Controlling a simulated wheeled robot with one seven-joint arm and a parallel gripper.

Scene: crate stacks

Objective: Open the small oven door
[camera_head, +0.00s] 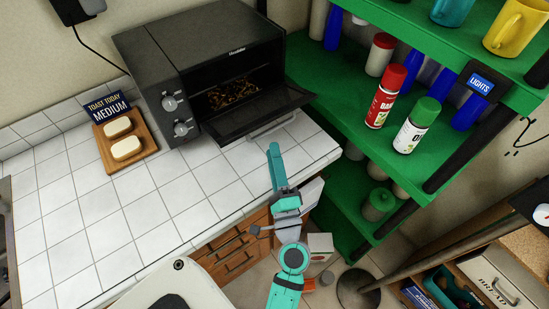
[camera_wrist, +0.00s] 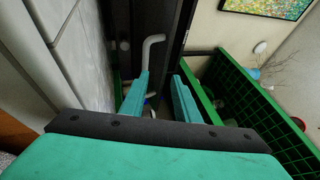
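The small black oven (camera_head: 205,45) stands on the white tiled counter. Its door (camera_head: 262,108) is hinged down and stands open, so the dark interior with a brownish rack is visible. The pale door handle (camera_head: 272,127) runs along the door's outer edge; it also shows in the wrist view (camera_wrist: 152,44). My gripper (camera_head: 274,152) is just in front of the handle, near the counter's edge. In the wrist view its two teal fingers (camera_wrist: 160,100) are apart, with nothing visibly held between them. I cannot tell whether a finger touches the handle or door.
Green shelves (camera_head: 335,95) with spray cans (camera_head: 386,95) and mugs stand close on the right. A wooden board (camera_head: 125,143) with two bread slices lies left of the oven. The counter (camera_head: 85,220) in front is clear. A trash bin (camera_head: 357,290) stands on the floor.

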